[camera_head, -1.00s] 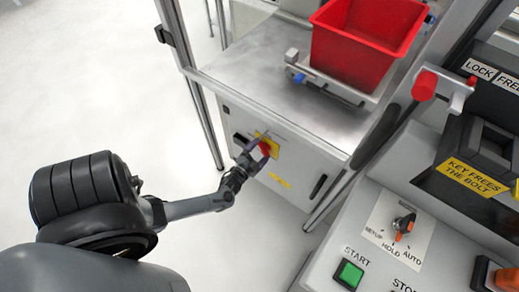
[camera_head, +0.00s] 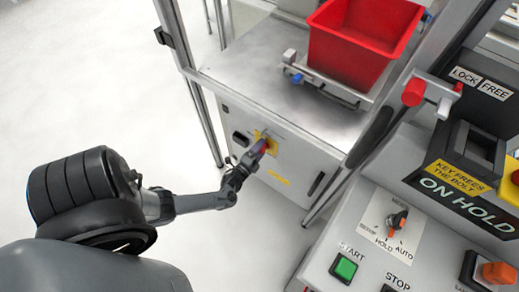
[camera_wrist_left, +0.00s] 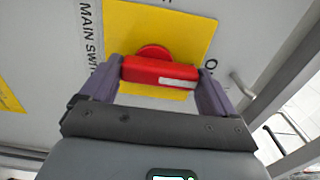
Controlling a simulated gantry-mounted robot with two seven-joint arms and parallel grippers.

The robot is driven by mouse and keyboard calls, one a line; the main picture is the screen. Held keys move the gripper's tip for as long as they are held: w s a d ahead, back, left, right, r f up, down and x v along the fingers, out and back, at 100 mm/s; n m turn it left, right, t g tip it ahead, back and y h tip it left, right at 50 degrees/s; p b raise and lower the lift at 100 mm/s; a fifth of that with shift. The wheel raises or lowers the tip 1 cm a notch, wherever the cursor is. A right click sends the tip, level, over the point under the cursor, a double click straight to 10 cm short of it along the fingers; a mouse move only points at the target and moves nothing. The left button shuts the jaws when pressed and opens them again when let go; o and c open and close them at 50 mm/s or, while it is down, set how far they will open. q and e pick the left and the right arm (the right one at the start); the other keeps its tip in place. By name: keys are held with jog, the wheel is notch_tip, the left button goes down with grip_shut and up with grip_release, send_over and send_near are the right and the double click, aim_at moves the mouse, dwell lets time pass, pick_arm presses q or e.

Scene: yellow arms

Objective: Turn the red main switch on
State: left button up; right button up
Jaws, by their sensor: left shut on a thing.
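The red main switch handle (camera_wrist_left: 160,72) sits on a yellow plate (camera_wrist_left: 198,30) on the grey cabinet front. My left gripper (camera_head: 262,146) is shut on this handle, with one purple finger at each end of it in the left wrist view. A white stripe marks the handle's right end, and an "O" is printed beyond it at the right. In the head view the fingers cover much of the switch. My right gripper is not in view.
A red bin (camera_head: 355,45) stands on the metal worktop (camera_head: 260,80) above the cabinet. A control panel (camera_head: 350,225) at the right has a green START button (camera_head: 343,268), a selector knob (camera_head: 397,220) and a lit "ON HOLD" sign (camera_head: 467,204). Open floor lies left.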

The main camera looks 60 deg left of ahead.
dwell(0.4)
pick_arm(q)
jog(key=o, duration=0.8)
jog(key=p+v, duration=0.2)
jog(key=v, duration=0.8)
jog(key=shift+s+d, duration=0.2)
jog(key=shift+s, duration=0.15)
